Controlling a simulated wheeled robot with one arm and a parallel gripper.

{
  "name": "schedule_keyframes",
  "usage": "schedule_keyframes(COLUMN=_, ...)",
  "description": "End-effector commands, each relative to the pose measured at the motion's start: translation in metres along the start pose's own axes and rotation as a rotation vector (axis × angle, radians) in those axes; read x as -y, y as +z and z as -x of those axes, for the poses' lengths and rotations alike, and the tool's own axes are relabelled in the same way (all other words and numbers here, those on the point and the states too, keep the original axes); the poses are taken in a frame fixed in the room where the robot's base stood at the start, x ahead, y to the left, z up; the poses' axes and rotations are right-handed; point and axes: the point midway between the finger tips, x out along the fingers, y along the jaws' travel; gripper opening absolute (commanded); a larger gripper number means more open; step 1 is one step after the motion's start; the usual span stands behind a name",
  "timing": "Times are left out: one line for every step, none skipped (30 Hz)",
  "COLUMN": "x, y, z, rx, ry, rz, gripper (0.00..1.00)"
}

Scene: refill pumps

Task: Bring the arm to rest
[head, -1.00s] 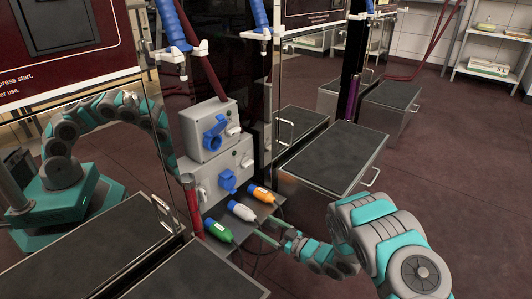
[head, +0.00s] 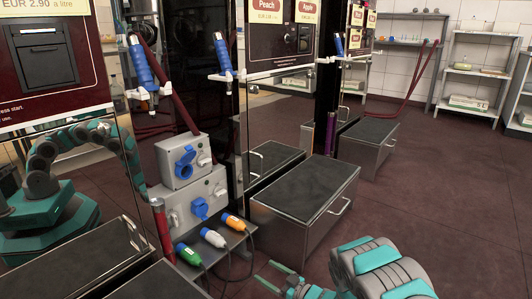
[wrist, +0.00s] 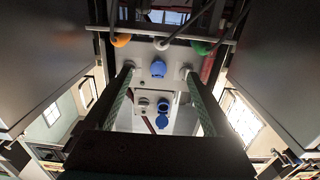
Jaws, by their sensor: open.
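My gripper (head: 262,271) is low in the head view, in front of the plug shelf, with its two fingers spread and nothing between them. In the wrist view the fingers (wrist: 156,72) stand apart on either side of a grey socket box with blue sockets. My teal and grey arm (head: 375,268) shows at the lower right, partly cut off by the picture edge. The gripper is apart from the green plug (head: 188,253), the white plug (head: 213,238) and the orange plug (head: 234,223).
Grey socket boxes (head: 181,163) stand behind the plugs. A dark-topped metal box (head: 305,190) is right of them; another (head: 90,258) is at lower left. Blue nozzles (head: 142,65) hang from the mirrored pumps. Open floor (head: 440,190) lies to the right.

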Motion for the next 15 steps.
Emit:
schedule_keyframes(x=-0.004, y=-0.001, z=0.000, rx=0.014, ry=0.007, rz=0.012, gripper=0.89)
schedule_keyframes(x=-0.006, y=-0.001, z=0.000, rx=0.023, ry=0.011, rz=0.017, gripper=0.89)
schedule_keyframes(x=-0.010, y=-0.002, z=0.001, rx=0.036, ry=0.018, rz=0.025, gripper=0.89)
schedule_keyframes(x=-0.013, y=-0.001, z=0.001, rx=0.047, ry=0.023, rz=0.031, gripper=0.89)
schedule_keyframes(x=-0.016, y=-0.001, z=0.002, rx=0.059, ry=0.029, rz=0.037, gripper=0.89)
schedule_keyframes(x=-0.020, y=-0.001, z=0.003, rx=0.075, ry=0.037, rz=0.046, gripper=0.89)
schedule_keyframes(x=-0.024, y=-0.001, z=0.004, rx=0.089, ry=0.045, rz=0.053, gripper=0.89)
schedule_keyframes(x=-0.027, y=-0.001, z=0.005, rx=0.101, ry=0.052, rz=0.059, gripper=0.89)
schedule_keyframes(x=-0.032, y=-0.002, z=0.006, rx=0.117, ry=0.063, rz=0.069, gripper=0.89)
schedule_keyframes(x=-0.037, y=-0.002, z=0.007, rx=0.132, ry=0.073, rz=0.076, gripper=0.89)
schedule_keyframes(x=-0.041, y=-0.002, z=0.009, rx=0.148, ry=0.082, rz=0.083, gripper=0.89)
schedule_keyframes(x=-0.047, y=-0.001, z=0.011, rx=0.173, ry=0.097, rz=0.093, gripper=0.89)
schedule_keyframes(x=-0.052, y=-0.002, z=0.013, rx=0.189, ry=0.107, rz=0.101, gripper=0.89)
schedule_keyframes(x=-0.057, y=-0.004, z=0.015, rx=0.206, ry=0.119, rz=0.111, gripper=0.89)
schedule_keyframes(x=-0.064, y=-0.005, z=0.018, rx=0.231, ry=0.135, rz=0.123, gripper=0.89)
